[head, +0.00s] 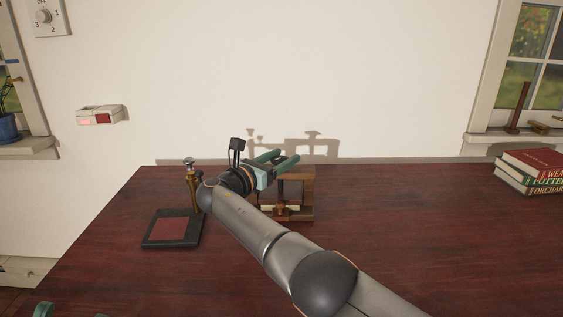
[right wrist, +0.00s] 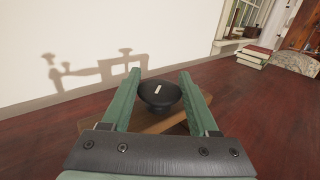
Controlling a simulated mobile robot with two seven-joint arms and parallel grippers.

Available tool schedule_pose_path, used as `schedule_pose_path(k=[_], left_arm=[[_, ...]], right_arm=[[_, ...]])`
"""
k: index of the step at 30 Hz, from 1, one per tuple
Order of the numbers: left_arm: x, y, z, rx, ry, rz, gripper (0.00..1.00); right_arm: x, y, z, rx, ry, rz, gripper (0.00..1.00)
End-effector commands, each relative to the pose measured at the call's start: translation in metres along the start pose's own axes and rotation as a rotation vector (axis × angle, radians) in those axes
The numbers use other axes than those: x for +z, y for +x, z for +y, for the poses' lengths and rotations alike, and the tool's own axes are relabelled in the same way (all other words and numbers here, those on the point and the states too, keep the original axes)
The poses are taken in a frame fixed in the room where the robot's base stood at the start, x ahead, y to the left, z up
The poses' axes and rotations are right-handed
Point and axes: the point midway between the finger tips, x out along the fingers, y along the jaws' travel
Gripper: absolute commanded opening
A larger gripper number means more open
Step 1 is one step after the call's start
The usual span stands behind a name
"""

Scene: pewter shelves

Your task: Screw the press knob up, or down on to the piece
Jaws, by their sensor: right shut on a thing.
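The press (head: 306,186) is a wooden frame on the table, partly hidden behind my right arm in the head view. Its black round knob (right wrist: 160,92), with a white mark on top, sits between the green fingers of my right gripper (right wrist: 160,84) in the right wrist view. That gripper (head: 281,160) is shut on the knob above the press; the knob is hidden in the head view. A pale piece (head: 294,208) shows low in the frame; I cannot tell if anything presses on it. Green tips of my left gripper (head: 70,312) barely show at the bottom left.
A black pad with a red centre (head: 171,228) lies left of the press, with a brass-coloured upright tool (head: 191,172) behind it. Books (head: 532,170) are stacked at the right. The wall is close behind. The table's right middle is clear.

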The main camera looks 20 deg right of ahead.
Motion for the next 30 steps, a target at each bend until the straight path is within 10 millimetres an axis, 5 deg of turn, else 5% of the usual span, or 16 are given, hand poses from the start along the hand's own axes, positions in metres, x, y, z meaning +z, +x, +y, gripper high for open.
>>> schedule_pose_path(k=[14, 15, 23, 30], left_arm=[[-0.0050, 0.0004, 0.0001, 0.002, 0.004, 0.021, 0.50], [-0.0050, 0.0004, 0.0001, 0.002, 0.004, 0.021, 0.50], [-0.0048, 0.0004, 0.0001, 0.001, 0.004, 0.020, 0.50], [-0.0047, 0.0005, 0.0000, 0.001, 0.003, 0.019, 0.50]], right_arm=[[0.0007, 0.0009, -0.0004, -0.003, 0.001, 0.000, 0.05], [0.0007, 0.0009, -0.0004, -0.003, 0.001, 0.000, 0.62], [0.0006, 0.0005, -0.0002, -0.003, 0.001, 0.000, 0.90], [0.0004, -0.0001, 0.0000, -0.002, 0.001, 0.000, 0.90]])
